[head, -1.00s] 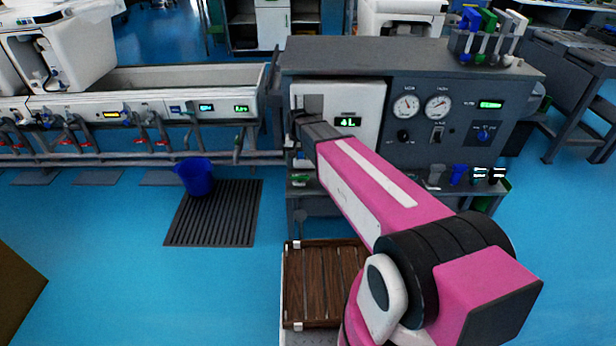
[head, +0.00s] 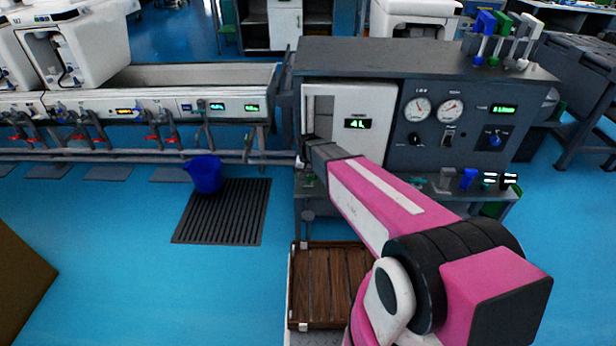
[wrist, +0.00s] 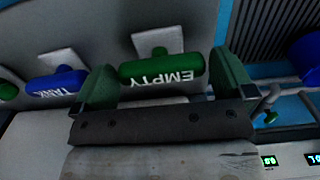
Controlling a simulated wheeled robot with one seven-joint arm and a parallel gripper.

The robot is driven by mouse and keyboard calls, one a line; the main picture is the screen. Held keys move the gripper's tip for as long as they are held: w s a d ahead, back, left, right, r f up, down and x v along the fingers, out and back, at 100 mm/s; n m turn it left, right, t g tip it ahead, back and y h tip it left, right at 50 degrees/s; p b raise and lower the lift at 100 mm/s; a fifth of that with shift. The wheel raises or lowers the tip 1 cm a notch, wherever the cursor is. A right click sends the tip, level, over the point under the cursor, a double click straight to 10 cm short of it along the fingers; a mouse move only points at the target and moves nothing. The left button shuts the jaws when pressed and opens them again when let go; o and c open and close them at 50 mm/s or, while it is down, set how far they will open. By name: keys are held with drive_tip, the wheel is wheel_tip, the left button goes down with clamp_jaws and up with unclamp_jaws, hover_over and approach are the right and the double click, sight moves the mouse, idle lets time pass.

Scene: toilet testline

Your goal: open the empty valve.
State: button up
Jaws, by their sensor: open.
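In the wrist view, a green handle marked EMPTY (wrist: 162,70), its lettering upside down, is on a pale plate on a grey panel. My gripper (wrist: 163,62) is open, with one dark green finger near each end of the handle. The fingers straddle it; I cannot tell whether they touch it. A blue handle marked TANK (wrist: 55,87) is just left of my gripper. In the head view, my gripper (head: 308,152) is at the left front of the test bench, and the arm hides much of that area.
The grey test bench (head: 425,58) has gauges and displays. A blue bucket (head: 205,174) stands by a dark floor grate (head: 222,212). The blue floor at left is mostly clear.

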drive_tip(key=c, duration=0.7)
drive_tip(key=shift+o, duration=0.3)
drive_tip(key=shift+n, duration=0.4)
drive_tip(key=n, duration=0.3)
drive_tip(key=shift+n, duration=2.4)
